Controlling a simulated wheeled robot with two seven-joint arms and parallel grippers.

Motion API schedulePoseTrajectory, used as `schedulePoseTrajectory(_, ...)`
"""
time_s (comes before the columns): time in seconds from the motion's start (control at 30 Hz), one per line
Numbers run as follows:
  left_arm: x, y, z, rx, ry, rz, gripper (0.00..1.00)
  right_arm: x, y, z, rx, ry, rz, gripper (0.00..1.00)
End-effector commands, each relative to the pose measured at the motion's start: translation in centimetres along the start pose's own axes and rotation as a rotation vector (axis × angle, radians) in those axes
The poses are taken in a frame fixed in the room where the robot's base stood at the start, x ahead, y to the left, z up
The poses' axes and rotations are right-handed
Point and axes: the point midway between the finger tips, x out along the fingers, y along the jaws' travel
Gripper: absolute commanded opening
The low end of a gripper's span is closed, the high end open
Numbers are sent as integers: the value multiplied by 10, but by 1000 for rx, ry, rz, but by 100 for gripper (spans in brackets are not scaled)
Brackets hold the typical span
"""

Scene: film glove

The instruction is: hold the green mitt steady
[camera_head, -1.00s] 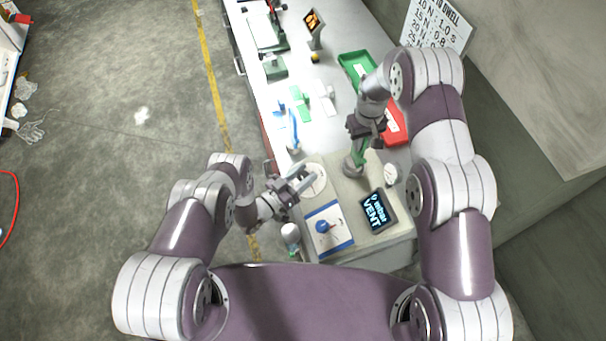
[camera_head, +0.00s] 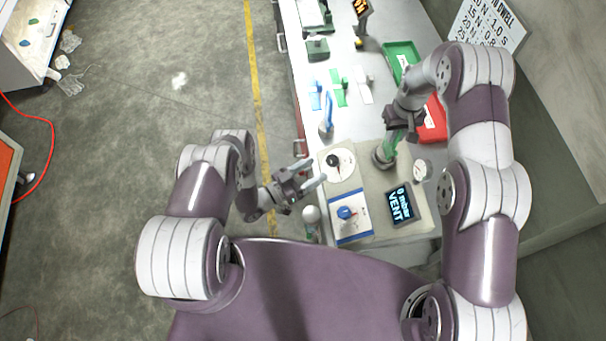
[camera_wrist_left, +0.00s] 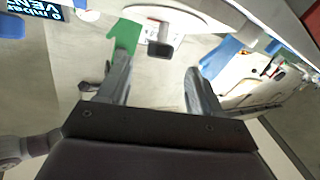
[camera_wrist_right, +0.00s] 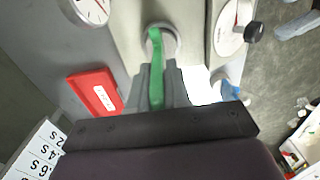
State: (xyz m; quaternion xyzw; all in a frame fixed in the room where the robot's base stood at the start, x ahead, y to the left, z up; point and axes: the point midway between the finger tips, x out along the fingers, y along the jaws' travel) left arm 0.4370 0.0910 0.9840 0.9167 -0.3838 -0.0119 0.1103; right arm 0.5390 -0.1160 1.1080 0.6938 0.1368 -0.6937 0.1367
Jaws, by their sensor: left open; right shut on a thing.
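The green mitt (camera_head: 392,147) stands over a round grey fitting (camera_head: 379,157) on the beige panel. My right gripper (camera_head: 397,134) is shut on it from above. In the right wrist view the mitt (camera_wrist_right: 155,42) is a narrow green strip pinched between both fingers (camera_wrist_right: 156,78), its far end at the round fitting. My left gripper (camera_head: 316,172) is open and empty by the left edge of the white dial with a black knob (camera_head: 334,160). In the left wrist view a green shape, apparently the mitt (camera_wrist_left: 125,36), shows beyond the spread fingers (camera_wrist_left: 158,75).
A screen (camera_head: 402,204) reads "0 mbar VENT". Nearby are a blue knob on a blue-edged plate (camera_head: 346,213), a gauge (camera_head: 422,169), a blue upright piece (camera_head: 327,110), a red tray (camera_head: 434,122) and a green tray (camera_head: 400,53). Flat coloured pieces lie on the bench. Floor at left is open.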

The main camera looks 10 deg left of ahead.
Motion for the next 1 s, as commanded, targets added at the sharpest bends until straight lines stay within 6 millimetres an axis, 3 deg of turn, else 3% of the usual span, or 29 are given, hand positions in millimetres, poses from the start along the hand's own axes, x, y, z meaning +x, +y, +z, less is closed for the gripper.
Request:
schedulePoseTrajectory(0.1, -27, -2, -1, 1, 2, -6, 65, 0, 0, 0, 0, 0, 0, 0)
schedulePoseTrajectory(0.23, -44, -1, 0, 1, 1, -3, 65, 0, 0, 0, 0, 0, 0, 0)
schedulePoseTrajectory(0.63, -49, 0, 0, 2, 1, 1, 65, 0, 0, 0, 0, 0, 0, 0)
schedulePoseTrajectory(0.67, -49, 0, 0, 2, 1, 1, 65, 0, 0, 0, 0, 0, 0, 23)
schedulePoseTrajectory(0.73, -49, 0, 0, 1, 1, 1, 65, 0, 0, 0, 0, 0, 0, 46)
schedulePoseTrajectory(1.0, -48, 0, 0, 1, 1, 1, 65, 0, 0, 0, 0, 0, 0, 47)
